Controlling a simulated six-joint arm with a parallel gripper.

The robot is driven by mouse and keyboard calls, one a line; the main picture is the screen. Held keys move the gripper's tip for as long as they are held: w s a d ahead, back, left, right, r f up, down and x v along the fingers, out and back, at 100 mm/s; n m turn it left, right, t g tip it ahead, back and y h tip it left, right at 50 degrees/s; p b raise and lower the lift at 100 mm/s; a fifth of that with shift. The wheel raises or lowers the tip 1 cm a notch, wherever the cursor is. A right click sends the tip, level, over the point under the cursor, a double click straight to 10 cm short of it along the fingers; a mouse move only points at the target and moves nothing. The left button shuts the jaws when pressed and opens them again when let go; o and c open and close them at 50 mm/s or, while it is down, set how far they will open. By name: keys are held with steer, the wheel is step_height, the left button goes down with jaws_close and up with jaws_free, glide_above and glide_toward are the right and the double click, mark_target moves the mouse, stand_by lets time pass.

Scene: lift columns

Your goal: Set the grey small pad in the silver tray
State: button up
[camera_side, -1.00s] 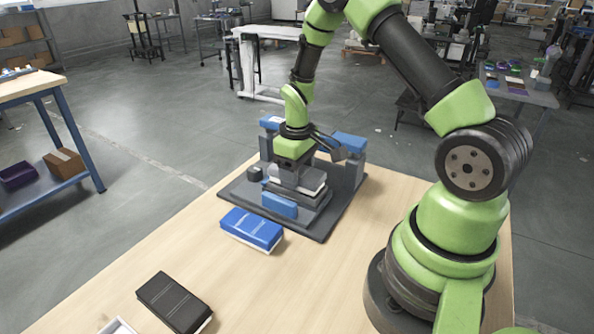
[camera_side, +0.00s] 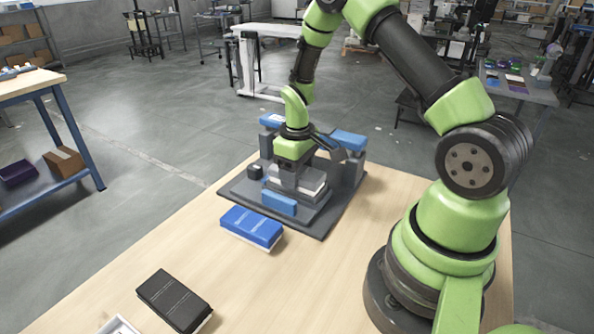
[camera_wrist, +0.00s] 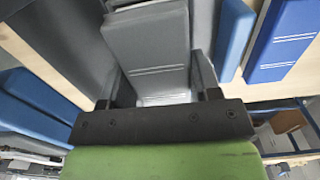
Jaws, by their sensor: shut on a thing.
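My gripper (camera_side: 298,176) points down over the dark fixture and is shut on the grey small pad. In the wrist view my gripper (camera_wrist: 158,88) has one finger on each side of the grey small pad (camera_wrist: 150,45), which has two thin pale lines. In the side view the pad is mostly hidden by the gripper. A pale-rimmed tray (camera_side: 120,325) is cut off at the bottom left of the side view; it may be the silver tray, but too little shows to be sure. It stands well away from the gripper.
The dark fixture base (camera_side: 320,228) carries blue-topped columns (camera_side: 349,140) and a low blue block (camera_side: 279,204) close to my gripper. A blue box (camera_side: 251,227) and a black box (camera_side: 174,300) lie on the wooden table. Bare table lies between them.

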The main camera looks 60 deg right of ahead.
steer(key=o, duration=1.3)
steer(key=shift+r, duration=0.1)
steer(key=shift+r, duration=3.7)
